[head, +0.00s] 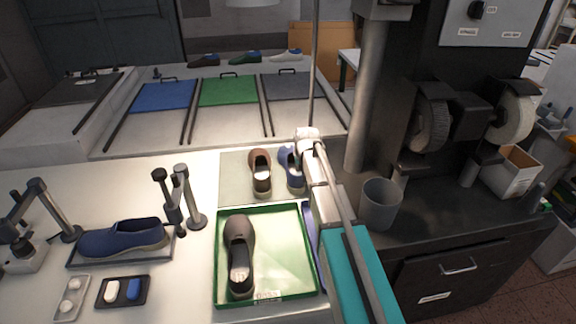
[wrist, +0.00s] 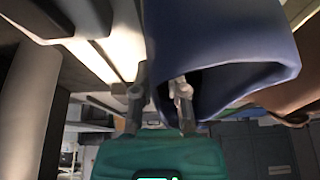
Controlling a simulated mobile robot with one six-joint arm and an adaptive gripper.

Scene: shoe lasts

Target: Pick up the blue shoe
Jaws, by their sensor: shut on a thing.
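A blue shoe (head: 291,172) is at the right side of a pale mat (head: 233,180), beside a brown shoe (head: 261,172). My gripper (wrist: 158,96) is shut on the blue shoe's wall at its opening; the shoe fills the upper middle of the wrist view (wrist: 215,35). One finger is in the opening and the other outside. In the head view my arm hides part of the shoe's right side, and I cannot tell whether it touches the mat. Another blue shoe (head: 122,238) lies on a dark stand at the left.
A green tray (head: 290,225) holding a dark brown shoe (head: 239,255) is in front of the mat. A grey cup (head: 379,204) and a machine with brush wheels (head: 433,125) stand at right. Blue (head: 163,97), green (head: 229,91) and grey (head: 292,86) panels lie behind.

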